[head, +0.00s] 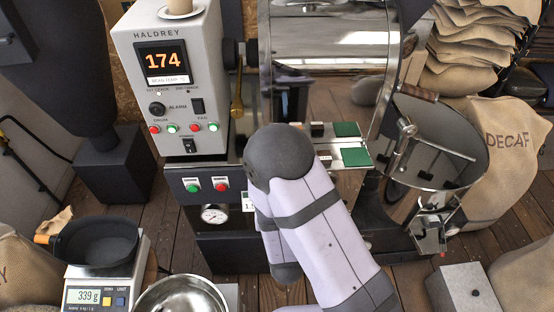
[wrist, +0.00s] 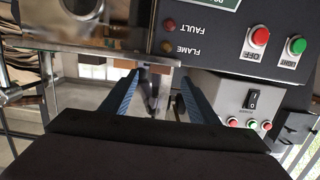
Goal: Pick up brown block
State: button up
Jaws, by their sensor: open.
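In the wrist view, my gripper (wrist: 158,76) is open, with its two blue fingers apart. A second small brown piece (wrist: 124,64) lies just left of the left fingertip. In the head view, my arm's rounded links cover the middle, and my gripper is hidden behind them.
In the head view, a metal shelf with a green pad (head: 355,157) sits beside my arm. The roaster drum (head: 325,40) is above, a round cooling tray (head: 450,125) at right. A control box (head: 170,75), scale (head: 95,290) and steel bowl (head: 182,297) are at left.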

jog(key=shift+w+f, duration=0.2)
jog(key=shift+w, duration=0.85)
jog(key=shift+b, duration=0.4)
jog(key=w+b, duration=0.1)
jog(key=b, duration=0.4)
jog(key=shift+w+f, duration=0.1)
jog(key=shift+f, duration=0.1)
jog(key=b, duration=0.3)
jog(key=shift+w+b, duration=0.15)
jog(key=shift+b, duration=0.15)
jog(key=shift+w+r, duration=0.1)
jog(key=shift+w, duration=1.75)
